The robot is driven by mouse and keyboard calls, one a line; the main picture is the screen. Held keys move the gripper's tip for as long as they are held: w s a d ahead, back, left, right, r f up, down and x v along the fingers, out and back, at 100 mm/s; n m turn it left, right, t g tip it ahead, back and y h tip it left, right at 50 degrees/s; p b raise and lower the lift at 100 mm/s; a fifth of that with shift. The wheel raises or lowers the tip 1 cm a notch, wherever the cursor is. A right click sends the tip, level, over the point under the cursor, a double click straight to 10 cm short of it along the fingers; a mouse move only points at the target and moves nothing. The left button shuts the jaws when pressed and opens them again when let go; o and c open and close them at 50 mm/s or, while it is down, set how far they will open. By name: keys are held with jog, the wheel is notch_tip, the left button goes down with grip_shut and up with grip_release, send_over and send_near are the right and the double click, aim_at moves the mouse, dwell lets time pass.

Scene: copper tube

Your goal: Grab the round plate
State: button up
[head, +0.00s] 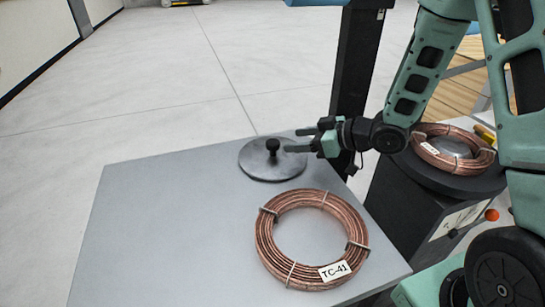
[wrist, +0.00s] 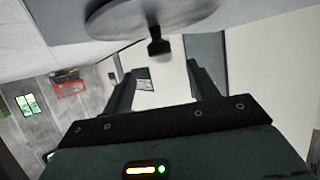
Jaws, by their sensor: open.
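The round plate (head: 258,170) is a flat grey disc with a black knob (head: 272,147) standing up from its centre. It lies near the far right edge of the grey table. In the wrist view the plate (wrist: 120,18) shows at the top, its knob (wrist: 158,43) pointing down in the picture. My gripper (head: 297,141) is open and empty at the right of the plate, its fingers pointing left towards the knob. In the wrist view the gripper (wrist: 161,72) has its two fingers apart, with the knob beyond the tips and roughly in line with the gap.
A copper tube coil (head: 265,245) tagged TC-41 lies on the table (head: 150,230) in front of the plate. Another coil (head: 483,160) sits on a black round stand at the right. A dark post (head: 357,70) rises behind my gripper. The table's left side is clear.

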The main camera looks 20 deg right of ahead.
aim_at(275, 142)
jog(key=shift+x, duration=3.4)
jog(key=shift+s+f, duration=0.1)
grip_shut()
